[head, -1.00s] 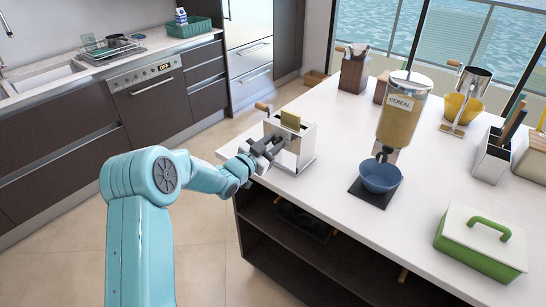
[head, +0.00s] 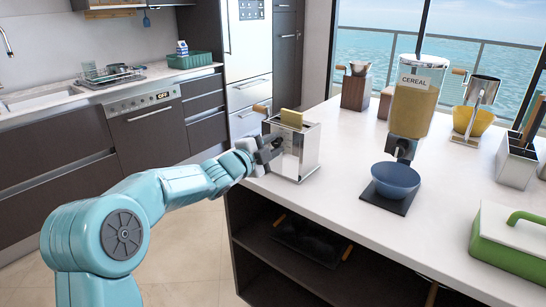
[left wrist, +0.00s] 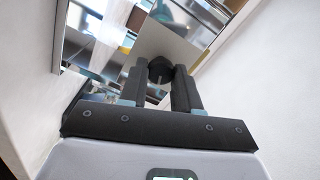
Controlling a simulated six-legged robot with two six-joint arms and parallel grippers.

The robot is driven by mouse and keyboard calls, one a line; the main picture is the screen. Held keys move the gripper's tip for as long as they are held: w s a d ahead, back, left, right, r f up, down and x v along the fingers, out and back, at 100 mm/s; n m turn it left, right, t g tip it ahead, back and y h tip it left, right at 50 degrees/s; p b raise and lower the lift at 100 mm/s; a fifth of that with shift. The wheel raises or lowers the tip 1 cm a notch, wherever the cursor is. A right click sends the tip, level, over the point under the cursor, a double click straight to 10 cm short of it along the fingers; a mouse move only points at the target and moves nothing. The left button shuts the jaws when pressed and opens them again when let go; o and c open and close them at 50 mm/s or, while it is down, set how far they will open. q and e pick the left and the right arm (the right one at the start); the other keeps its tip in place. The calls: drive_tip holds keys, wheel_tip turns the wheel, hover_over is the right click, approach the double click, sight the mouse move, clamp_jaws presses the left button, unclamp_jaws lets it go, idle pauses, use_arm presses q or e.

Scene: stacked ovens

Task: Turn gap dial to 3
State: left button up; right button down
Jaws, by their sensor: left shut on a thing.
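The shiny metal machine (head: 296,152) stands on the near left edge of the white counter, with a yellow slab (head: 291,117) sticking up from its top and a wooden-handled crank (head: 262,108) on its far left side. In the left wrist view a dark round knob, the gap dial (left wrist: 160,68), sits on the mirrored face of the machine. My left gripper (head: 274,149) is at the machine's left face; in the left wrist view its two dark fingers (left wrist: 160,84) are around the dial. No number on the dial is readable. My right gripper is out of view.
A cereal dispenser (head: 413,97) and a blue bowl (head: 396,179) stand right of the machine. A green and white box (head: 512,238) is at the right. Open shelves (head: 300,245) lie under the counter. Floor is clear left of it.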

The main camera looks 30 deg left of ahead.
use_arm(q)
drive_tip(key=shift+f+m+b, duration=0.2)
drive_tip(key=shift+m+b, duration=0.6)
drive_tip(key=shift+m, duration=0.1)
drive_tip(key=o, duration=1)
drive_tip(key=shift+r, duration=0.1)
drive_tip(key=shift+o, duration=0.2)
drive_tip(key=shift+s, duration=0.1)
drive_tip(key=shift+s+a, duration=0.1)
drive_tip(key=shift+s, duration=0.25)
drive_tip(key=s+a+b, duration=0.1)
drive_tip(key=s, duration=1.4)
drive_tip(key=shift+s, duration=0.2)
